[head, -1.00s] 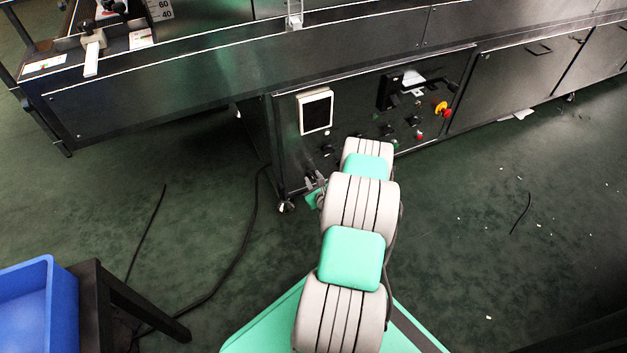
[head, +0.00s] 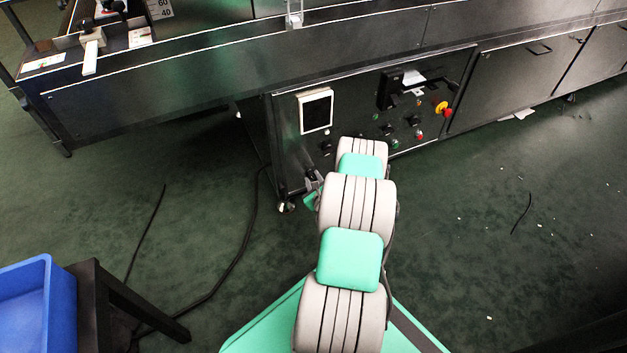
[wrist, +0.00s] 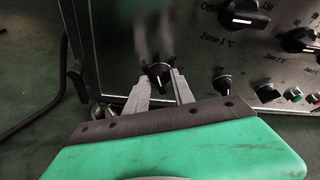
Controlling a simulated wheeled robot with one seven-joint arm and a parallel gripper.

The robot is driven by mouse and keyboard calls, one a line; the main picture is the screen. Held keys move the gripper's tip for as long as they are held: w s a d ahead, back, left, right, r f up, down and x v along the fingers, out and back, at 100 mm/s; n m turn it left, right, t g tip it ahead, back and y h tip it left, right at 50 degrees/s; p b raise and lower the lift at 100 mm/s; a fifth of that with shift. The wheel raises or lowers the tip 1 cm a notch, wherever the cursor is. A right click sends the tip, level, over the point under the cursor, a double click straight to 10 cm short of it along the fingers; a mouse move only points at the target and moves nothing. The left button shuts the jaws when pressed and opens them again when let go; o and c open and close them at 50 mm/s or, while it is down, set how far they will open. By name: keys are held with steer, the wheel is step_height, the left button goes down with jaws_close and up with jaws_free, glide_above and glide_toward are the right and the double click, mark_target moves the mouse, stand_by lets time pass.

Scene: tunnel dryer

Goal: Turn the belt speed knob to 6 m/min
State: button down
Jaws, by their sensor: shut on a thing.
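In the wrist view a small black knob (wrist: 158,74) with a white pointer mark stands on the dark control panel. My gripper (wrist: 160,84) is shut on this knob, one grey finger on each side. The knob's label and scale cannot be read, so its setting is unclear. In the head view my gripper (head: 312,186) is at the panel's lower left, partly hidden by my arm, and the held knob cannot be made out there.
The control panel (head: 290,150) carries a white-framed screen (head: 316,111) and a red-yellow emergency stop (head: 442,108). Right of the held knob are a Zone 1 knob (wrist: 243,14), another black knob (wrist: 222,80) and small buttons. A blue crate (head: 45,300) stands at left.

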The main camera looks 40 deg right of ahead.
steer(key=shift+w+a+f+n+h+b, duration=0.15)
steer(key=shift+n+h+b, duration=0.5)
steer(key=shift+n, duration=0.55)
steer(key=shift+s+a+f+n+h+b, duration=0.1)
steer(key=shift+n+h+b, duration=0.35)
steer(key=shift+n+h, duration=0.55)
steer(key=shift+n+y, duration=0.25)
steer(key=shift+n, duration=0.05)
steer(key=c, duration=1.5)
jaws_free()
steer(key=shift+w, duration=0.1)
steer(key=shift+o, duration=0.2)
